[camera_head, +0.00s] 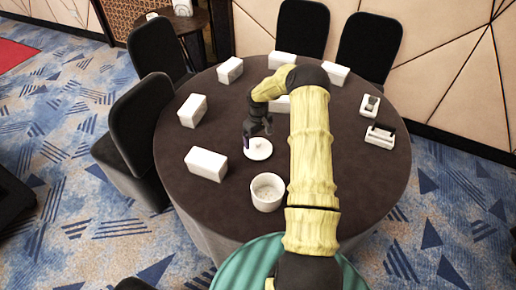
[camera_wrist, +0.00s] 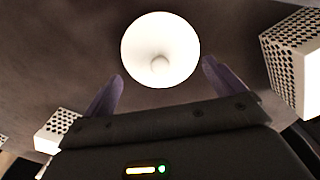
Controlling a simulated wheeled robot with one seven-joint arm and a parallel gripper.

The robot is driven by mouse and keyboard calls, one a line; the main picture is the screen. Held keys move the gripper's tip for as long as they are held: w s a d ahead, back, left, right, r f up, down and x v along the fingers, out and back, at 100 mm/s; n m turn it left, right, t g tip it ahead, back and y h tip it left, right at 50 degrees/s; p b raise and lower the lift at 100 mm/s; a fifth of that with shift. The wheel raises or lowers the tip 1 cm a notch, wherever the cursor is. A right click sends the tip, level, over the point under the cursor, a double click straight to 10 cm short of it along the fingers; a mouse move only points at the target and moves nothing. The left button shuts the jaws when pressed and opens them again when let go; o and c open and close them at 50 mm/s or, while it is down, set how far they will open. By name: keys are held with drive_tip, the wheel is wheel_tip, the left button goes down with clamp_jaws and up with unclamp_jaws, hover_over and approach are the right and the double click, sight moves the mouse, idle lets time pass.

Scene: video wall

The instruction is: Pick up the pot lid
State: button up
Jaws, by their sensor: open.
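The pot lid (camera_head: 259,150) is a round white disc with a small knob, lying on the dark round table (camera_head: 225,105). In the wrist view the lid (camera_wrist: 136,40) is at the top centre, its knob toward the fingers. My gripper (camera_head: 257,134) is above the lid, pointing down. In the wrist view my gripper (camera_wrist: 163,82) has its two purple fingers wide apart, with nothing between the tips. The lid lies just beyond the fingertips in that view. A white pot (camera_head: 267,193), open at the top, stands in front of the lid.
A white box (camera_head: 206,164) stands left of the lid, and another (camera_head: 193,110) farther back left. More white boxes stand toward the far edge. Small white holders (camera_head: 380,135) with dark items are at the right. Black chairs (camera_head: 155,50) surround the table's far and left sides.

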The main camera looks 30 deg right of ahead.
sight(258, 143)
drive_tip(key=shift+f+p, duration=0.35)
drive_tip(key=shift+f, duration=1.5)
drive_tip(key=shift+s, duration=0.15)
clamp_jaws()
